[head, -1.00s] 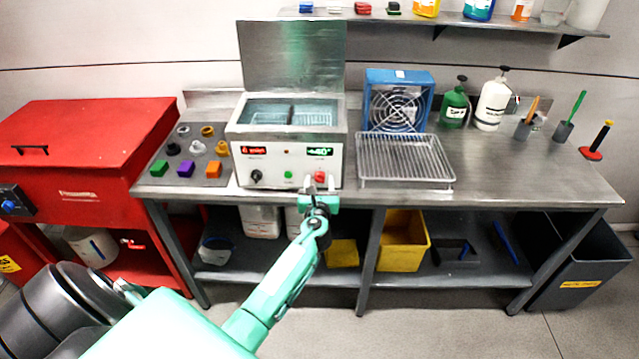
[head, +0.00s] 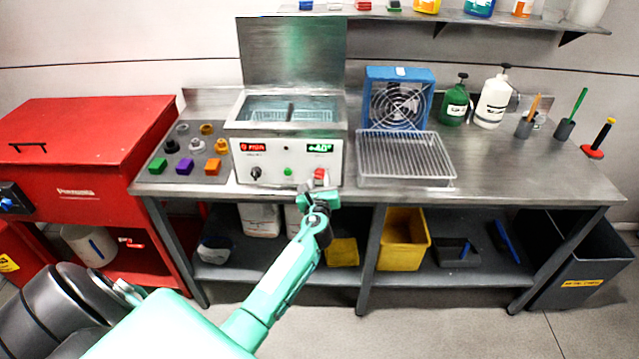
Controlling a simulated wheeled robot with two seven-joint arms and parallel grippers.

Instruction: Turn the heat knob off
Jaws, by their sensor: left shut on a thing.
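The ultrasonic-style bath unit (head: 270,172) stands on the steel bench with its lid up. Its front panel has a black knob (head: 256,173) at left, a green button (head: 288,172) in the middle and a red knob (head: 320,174) at right. The red knob is below the right green display (head: 320,148), whose reading I cannot make out; I take it as the heat knob. My left gripper (head: 319,186) reaches up to the red knob from the front and is shut on it, hiding its lower part. My right gripper is out of view.
A wire rack (head: 405,160) sits just right of the unit, with a blue fan (head: 398,100) behind. A grey mat with coloured pieces (head: 185,165) lies to the left. A red cabinet (head: 80,150) stands further left.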

